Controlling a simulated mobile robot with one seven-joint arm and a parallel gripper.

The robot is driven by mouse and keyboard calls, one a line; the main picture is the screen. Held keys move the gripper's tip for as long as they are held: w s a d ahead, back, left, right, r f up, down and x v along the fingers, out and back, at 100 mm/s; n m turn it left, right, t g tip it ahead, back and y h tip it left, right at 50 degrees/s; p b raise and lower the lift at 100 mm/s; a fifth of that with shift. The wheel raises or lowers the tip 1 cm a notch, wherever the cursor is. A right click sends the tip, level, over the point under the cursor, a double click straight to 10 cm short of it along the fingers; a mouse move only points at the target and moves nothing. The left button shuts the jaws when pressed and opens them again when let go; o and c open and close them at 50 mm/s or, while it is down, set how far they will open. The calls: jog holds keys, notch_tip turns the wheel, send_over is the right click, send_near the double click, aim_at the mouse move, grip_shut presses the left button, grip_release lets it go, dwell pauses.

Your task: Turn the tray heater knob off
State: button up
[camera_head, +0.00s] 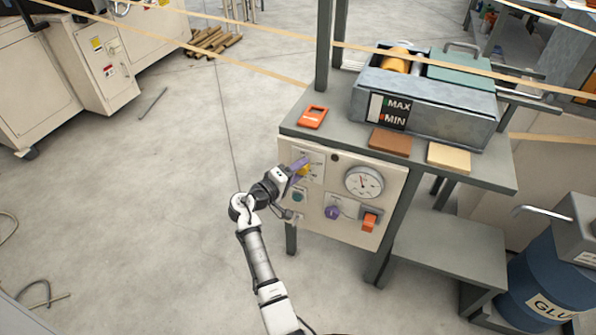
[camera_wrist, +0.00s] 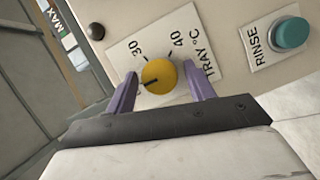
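The tray heater knob is a round yellow knob (camera_wrist: 159,77) on a white label plate (camera_wrist: 125,50) marked TRAY °C, with 30 and 40 readable. A dark mark on the knob points to the lower left in the wrist view. My gripper (camera_wrist: 160,82) has one purple finger on each side of the knob, with a visible gap to it on both sides. It is open around or just in front of the knob; the depth is unclear. In the head view, my gripper (camera_head: 299,168) is at the panel's upper left and partly covers the knob. Any off marking is hidden.
The panel (camera_head: 385,232) also carries a teal RINSE button (camera_wrist: 291,33), a dial gauge (camera_head: 363,182), a purple knob (camera_head: 332,212) and an orange switch (camera_head: 370,220). Above is a grey table with an orange device (camera_head: 313,117) and a metal tray (camera_head: 440,118).

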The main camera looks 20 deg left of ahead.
jog(key=shift+o, duration=0.2)
jog(key=b+v, duration=0.1)
jog(key=v, duration=1.2)
jog(key=shift+s, duration=0.4)
jog(key=shift+a+r, duration=0.15)
